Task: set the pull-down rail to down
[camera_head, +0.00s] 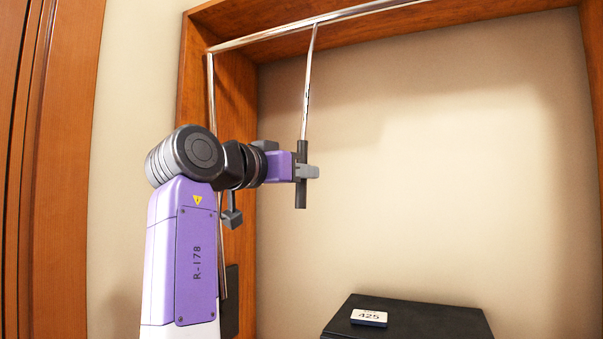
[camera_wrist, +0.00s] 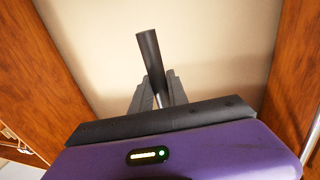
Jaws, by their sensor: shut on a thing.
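The pull-down rail (camera_head: 345,15) is a chrome bar running across the top of a wooden closet frame. A thin chrome pull rod (camera_head: 309,85) hangs from it and ends in a dark grip handle (camera_head: 302,197). My gripper (camera_head: 307,171) is shut around the middle of this handle, which hangs nearly upright. In the wrist view the dark handle (camera_wrist: 150,55) passes between my gripper's two grey fingers (camera_wrist: 158,88). A chrome side arm (camera_head: 211,110) of the rail runs down along the left panel.
A black box (camera_head: 430,322) with a white tag reading 425 (camera_head: 368,311) stands low in front of the beige back wall. The wooden left panel (camera_head: 240,150) is close to my arm. The space right of the handle is clear.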

